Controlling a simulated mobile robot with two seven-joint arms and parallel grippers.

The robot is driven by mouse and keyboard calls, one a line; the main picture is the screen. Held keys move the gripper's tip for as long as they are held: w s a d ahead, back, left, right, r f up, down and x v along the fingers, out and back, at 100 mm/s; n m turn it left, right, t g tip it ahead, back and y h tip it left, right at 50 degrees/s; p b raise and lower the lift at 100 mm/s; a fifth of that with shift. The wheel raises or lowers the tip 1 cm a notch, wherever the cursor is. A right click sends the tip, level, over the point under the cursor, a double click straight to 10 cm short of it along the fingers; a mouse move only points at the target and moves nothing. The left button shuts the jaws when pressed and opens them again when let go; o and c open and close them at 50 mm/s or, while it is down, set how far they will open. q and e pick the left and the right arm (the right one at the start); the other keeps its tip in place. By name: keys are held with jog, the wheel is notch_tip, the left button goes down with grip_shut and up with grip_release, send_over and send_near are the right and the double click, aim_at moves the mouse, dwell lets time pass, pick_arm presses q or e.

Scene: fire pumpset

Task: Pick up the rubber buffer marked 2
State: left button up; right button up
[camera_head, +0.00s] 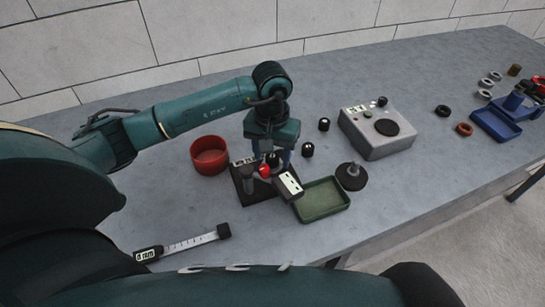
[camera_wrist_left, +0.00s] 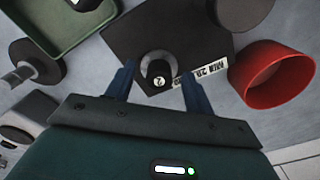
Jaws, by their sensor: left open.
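The rubber buffer marked 2 (camera_wrist_left: 157,74) is a short black cylinder with a white label on its end. In the wrist view it stands at a dark flat plate (camera_wrist_left: 130,30), with a light grey ring or collar partly round it. My left gripper (camera_wrist_left: 157,88) is open, with one blue finger on each side of the buffer and a visible gap on both sides. In the head view the left gripper (camera_head: 270,157) points down over the black base (camera_head: 246,196) of a small gauge stand, and it partly hides the buffer there.
A red bowl (camera_head: 209,156) stands left of the gripper and a green tray (camera_head: 321,200) right of it. Two other black buffers (camera_head: 308,149) (camera_head: 324,124) stand near a grey device (camera_head: 377,135). A caliper-like gauge (camera_head: 185,246) lies in front. A blue tray (camera_head: 495,124) is far right.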

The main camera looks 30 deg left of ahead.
pick_arm(q)
jog(key=shift+c, duration=0.2)
jog(key=c, duration=1.1)
